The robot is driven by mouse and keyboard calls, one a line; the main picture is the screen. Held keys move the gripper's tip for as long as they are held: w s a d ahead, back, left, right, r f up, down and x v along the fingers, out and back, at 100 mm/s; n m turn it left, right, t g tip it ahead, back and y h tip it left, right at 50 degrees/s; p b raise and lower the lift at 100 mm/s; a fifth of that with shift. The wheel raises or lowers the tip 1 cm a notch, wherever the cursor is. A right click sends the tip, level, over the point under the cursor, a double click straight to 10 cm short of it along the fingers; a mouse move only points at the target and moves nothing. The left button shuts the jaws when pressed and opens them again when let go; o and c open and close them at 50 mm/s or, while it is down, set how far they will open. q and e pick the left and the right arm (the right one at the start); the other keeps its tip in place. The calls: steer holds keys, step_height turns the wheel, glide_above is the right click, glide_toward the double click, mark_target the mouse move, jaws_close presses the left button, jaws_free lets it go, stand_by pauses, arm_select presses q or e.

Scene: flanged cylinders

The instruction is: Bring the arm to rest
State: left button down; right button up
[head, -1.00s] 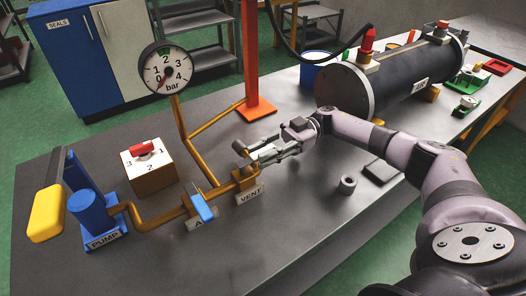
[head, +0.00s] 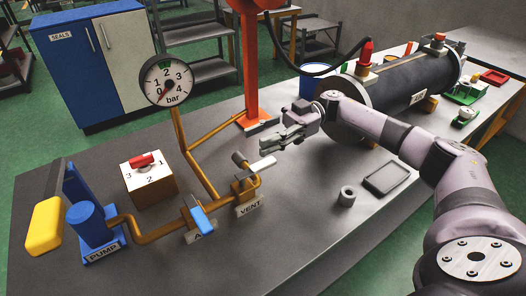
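My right arm reaches in from the right. Its gripper (head: 276,139) is above the bench, behind and above the vent valve's white lever (head: 263,163). Its two fingers look apart with nothing between them. It appears clear of the lever. The vent valve (head: 243,185) sits on the brown pipe above the VENT label. My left gripper is not in view.
On the bench (head: 290,235) are a blue pump (head: 90,224), a blue-handled valve (head: 201,218), a selector box (head: 148,178) and a pressure gauge (head: 170,81). An orange post (head: 251,65) stands behind my gripper. A dark flanged cylinder (head: 397,82) lies at the right. A grey ring (head: 347,196) and tray (head: 387,177) lie in front.

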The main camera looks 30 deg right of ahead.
steer(key=shift+r, duration=0.75)
